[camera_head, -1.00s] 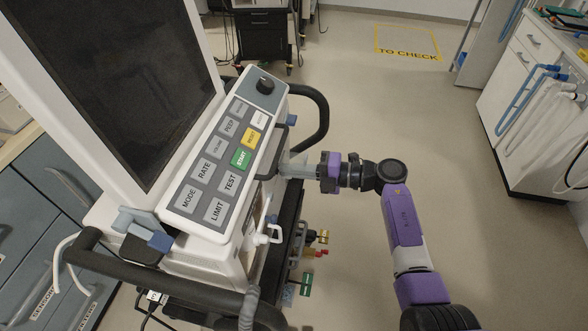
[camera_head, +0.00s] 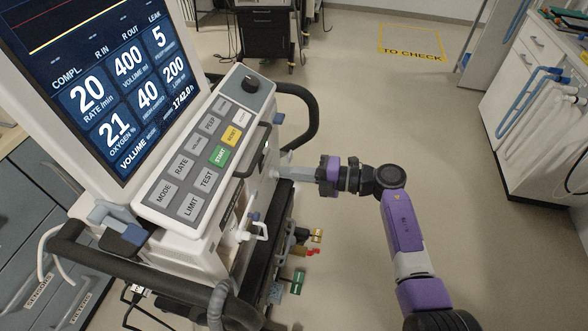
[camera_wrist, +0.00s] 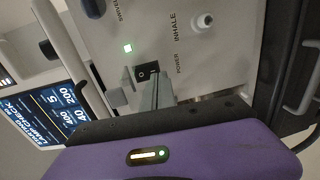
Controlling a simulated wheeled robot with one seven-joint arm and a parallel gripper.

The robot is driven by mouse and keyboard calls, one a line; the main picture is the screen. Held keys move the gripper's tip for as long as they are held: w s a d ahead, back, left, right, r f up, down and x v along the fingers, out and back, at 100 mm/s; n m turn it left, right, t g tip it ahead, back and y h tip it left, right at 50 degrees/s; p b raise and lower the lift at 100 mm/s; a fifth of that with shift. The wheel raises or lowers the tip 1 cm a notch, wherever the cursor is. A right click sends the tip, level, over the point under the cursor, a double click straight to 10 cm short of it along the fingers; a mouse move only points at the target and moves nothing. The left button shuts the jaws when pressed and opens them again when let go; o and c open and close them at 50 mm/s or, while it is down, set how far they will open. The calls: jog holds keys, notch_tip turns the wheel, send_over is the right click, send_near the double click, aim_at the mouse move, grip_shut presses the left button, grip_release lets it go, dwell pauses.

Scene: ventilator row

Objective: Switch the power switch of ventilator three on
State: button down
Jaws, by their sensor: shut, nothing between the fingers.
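The ventilator in front of me has a lit screen (camera_head: 105,80) with white readings, and a sloped key panel (camera_head: 207,155). In the wrist view its side panel (camera_wrist: 165,28) carries the black power switch (camera_wrist: 147,72), beside the word POWER. In the head view my gripper (camera_head: 284,173) reaches the ventilator's side from the right, and the switch is hidden. No number three is readable on the machine.
A black handle rail (camera_head: 312,115) curves out behind the ventilator. An INHALE port (camera_wrist: 205,20) sits near the switch. Coloured tags (camera_head: 298,282) hang below. A white cabinet (camera_head: 525,105) stands at the right. The floor right of my arm is clear.

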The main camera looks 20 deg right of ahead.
jog(key=f+b+v, duration=0.1)
jog(key=f+v, duration=0.1)
jog(key=v, duration=0.7)
jog(key=shift+s+d, duration=0.25)
jog(key=shift+d, duration=0.2)
jog(key=shift+f, duration=0.15)
